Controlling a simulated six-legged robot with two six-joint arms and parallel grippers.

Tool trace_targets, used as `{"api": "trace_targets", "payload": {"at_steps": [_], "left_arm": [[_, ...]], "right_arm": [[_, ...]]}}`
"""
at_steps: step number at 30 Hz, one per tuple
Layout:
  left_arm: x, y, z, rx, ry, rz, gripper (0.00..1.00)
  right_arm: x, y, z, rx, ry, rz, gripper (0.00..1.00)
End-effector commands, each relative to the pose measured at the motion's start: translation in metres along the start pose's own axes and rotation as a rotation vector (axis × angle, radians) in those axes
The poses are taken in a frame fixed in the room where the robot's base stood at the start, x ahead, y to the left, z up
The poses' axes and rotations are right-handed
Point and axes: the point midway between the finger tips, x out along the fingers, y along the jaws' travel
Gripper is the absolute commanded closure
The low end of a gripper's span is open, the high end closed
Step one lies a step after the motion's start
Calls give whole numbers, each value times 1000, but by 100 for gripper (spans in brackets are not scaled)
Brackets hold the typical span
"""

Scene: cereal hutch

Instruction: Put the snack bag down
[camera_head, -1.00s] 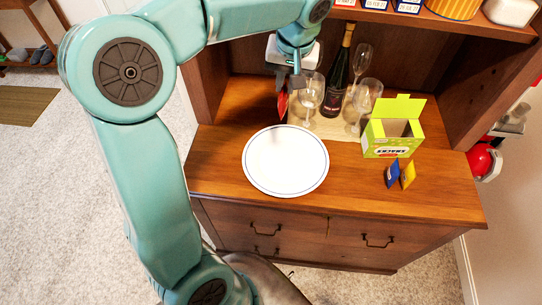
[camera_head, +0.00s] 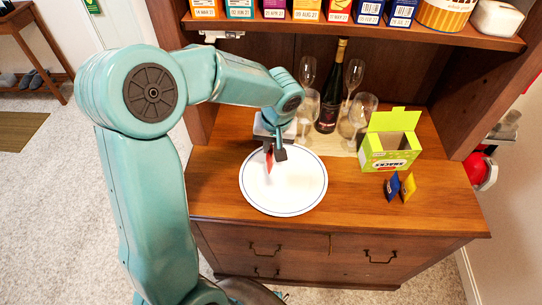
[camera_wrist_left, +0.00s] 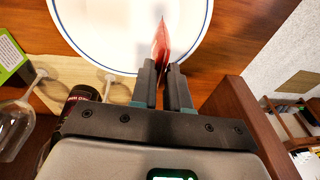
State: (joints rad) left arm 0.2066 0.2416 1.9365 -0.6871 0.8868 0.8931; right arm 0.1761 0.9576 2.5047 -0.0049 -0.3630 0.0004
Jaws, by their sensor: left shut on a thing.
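My left gripper (camera_head: 275,154) is over the back left part of the white plate (camera_head: 300,192). It is shut on a red snack bag (camera_head: 269,160), which hangs edge-on between the fingers. In the left wrist view the red bag (camera_wrist_left: 161,45) sticks out beyond the fingertips (camera_wrist_left: 163,68) over the plate (camera_wrist_left: 105,30). I cannot tell whether the bag touches the plate. A blue bag (camera_head: 391,187) and a yellow bag (camera_head: 408,187) stand on the hutch top to the right. My right gripper is not in view.
A green open snack box (camera_head: 390,152) stands right of the plate. A dark bottle (camera_head: 328,95) and several glasses (camera_head: 360,108) stand behind the plate. A shelf (camera_head: 400,32) with boxes hangs above. The counter between plate and small bags is clear.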

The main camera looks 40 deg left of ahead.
Motion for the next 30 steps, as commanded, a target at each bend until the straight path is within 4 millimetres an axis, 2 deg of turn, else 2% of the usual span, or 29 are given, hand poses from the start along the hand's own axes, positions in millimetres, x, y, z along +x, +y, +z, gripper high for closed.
{"api": "trace_targets", "payload": {"at_steps": [9,21,22,24,30], "left_arm": [[42,2,8,0,-2,0,100],[48,3,9,-1,0,1,100],[47,3,9,-1,0,1,78],[46,3,9,-1,0,1,58],[46,3,9,-1,0,1,58]], "right_arm": [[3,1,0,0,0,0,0],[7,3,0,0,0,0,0],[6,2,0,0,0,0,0],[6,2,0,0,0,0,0],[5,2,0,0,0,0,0]]}}
